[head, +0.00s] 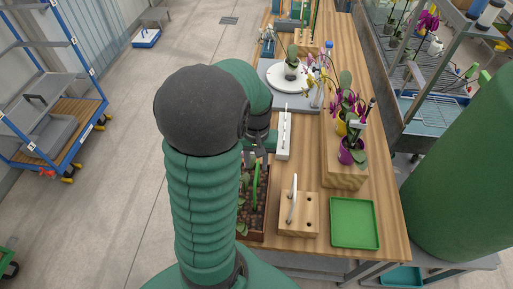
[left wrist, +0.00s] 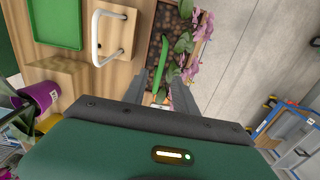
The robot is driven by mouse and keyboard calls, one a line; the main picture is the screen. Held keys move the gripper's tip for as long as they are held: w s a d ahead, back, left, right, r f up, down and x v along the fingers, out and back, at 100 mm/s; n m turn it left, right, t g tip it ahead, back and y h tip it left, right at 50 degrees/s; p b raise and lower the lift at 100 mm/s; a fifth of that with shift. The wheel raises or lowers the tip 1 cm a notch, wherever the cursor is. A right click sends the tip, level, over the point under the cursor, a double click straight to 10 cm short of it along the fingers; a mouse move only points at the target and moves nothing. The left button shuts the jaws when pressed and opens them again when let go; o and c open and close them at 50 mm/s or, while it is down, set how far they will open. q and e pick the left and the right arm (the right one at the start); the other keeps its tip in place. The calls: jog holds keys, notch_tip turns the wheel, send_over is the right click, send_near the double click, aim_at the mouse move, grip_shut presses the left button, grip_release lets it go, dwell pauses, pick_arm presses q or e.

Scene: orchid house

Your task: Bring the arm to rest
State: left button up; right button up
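My left arm reaches over the wooden workbench (head: 377,215) in the head view. Its gripper (head: 256,153) points down over the near left edge of the bench, above a brown planter box (head: 266,192). In the left wrist view the two fingers (left wrist: 159,82) stand apart. A long green piece (left wrist: 161,66) shows between and beyond them, over the planter's brown pebbles (left wrist: 176,22). I cannot tell whether it touches a finger; it does not look gripped. Pink flowers (left wrist: 203,27) and leaves lie beside the right finger. My right gripper is not in view.
Close by are a wooden block with a white handle (head: 298,215), a green tray (head: 354,223), a white narrow device (head: 284,135) and potted orchids (head: 350,151). A turntable (head: 288,76) stands farther back. A blue trolley (head: 62,115) is at left; the floor between is clear.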

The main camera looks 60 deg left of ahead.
pick_arm(q)
notch_tip(320, 180, up, 8)
dwell(0.5)
